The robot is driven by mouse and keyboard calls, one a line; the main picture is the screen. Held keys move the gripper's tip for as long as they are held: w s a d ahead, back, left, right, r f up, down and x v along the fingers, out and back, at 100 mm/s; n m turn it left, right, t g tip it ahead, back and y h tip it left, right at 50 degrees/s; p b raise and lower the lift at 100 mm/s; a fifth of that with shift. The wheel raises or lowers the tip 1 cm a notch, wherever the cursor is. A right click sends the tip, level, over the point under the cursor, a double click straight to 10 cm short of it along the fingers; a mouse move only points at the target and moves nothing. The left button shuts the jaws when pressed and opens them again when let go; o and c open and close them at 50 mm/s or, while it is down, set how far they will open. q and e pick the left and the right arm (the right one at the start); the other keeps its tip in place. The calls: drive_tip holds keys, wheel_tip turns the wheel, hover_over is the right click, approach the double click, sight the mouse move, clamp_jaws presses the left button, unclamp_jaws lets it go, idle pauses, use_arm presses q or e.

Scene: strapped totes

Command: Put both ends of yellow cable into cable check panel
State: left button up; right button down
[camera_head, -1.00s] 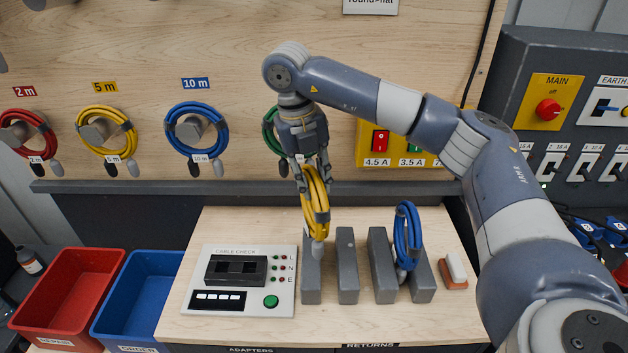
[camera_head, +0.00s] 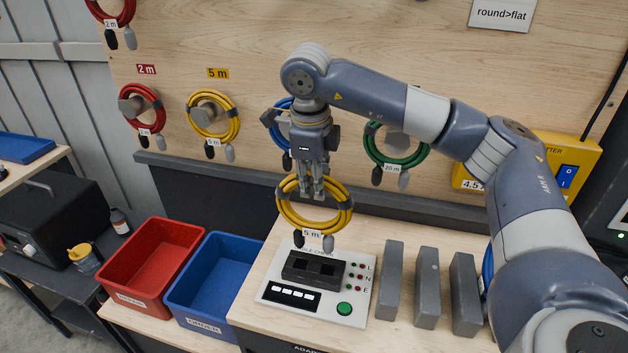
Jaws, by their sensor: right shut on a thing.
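My right gripper (camera_head: 312,190) is shut on the coiled yellow cable (camera_head: 342,222) and holds it up in the air. The coil hangs with a "5 m" tag. Its two ends, a dark plug (camera_head: 298,239) and a grey plug (camera_head: 328,243), hang at the bottom, above the back edge of the cable check panel (camera_head: 268,290). The panel lies on the bench with a black two-slot socket block (camera_head: 313,268), small lights and a green button (camera_head: 345,309). The slots look empty. My left gripper is not in view.
Grey upright blocks (camera_head: 427,288) stand right of the panel, with a blue cable (camera_head: 488,268) partly hidden by my arm. Red (camera_head: 150,268) and blue (camera_head: 215,285) bins stand left. Another yellow coil (camera_head: 213,116) hangs on the wall board among other coils.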

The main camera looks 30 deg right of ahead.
drive_tip(key=b, duration=0.3)
hover_over(315, 222)
drive_tip(key=shift+w+f, duration=0.1)
drive_tip(key=shift+f, duration=2.4)
drive_tip(key=shift+f+b, duration=0.5)
drive_tip(key=shift+b, duration=0.05)
drive_tip(key=shift+f+b, duration=1.4)
drive_tip(key=shift+f, duration=0.25)
drive_tip(key=c, duration=1.3)
unclamp_jaws()
drive_tip(key=shift+o, duration=0.4)
drive_tip(key=shift+a, duration=0.1)
drive_tip(key=shift+f, duration=0.1)
wheel_tip(315, 222, up, 12)
drive_tip(key=s+a, duration=0.1)
drive_tip(key=shift+s+a, duration=0.3)
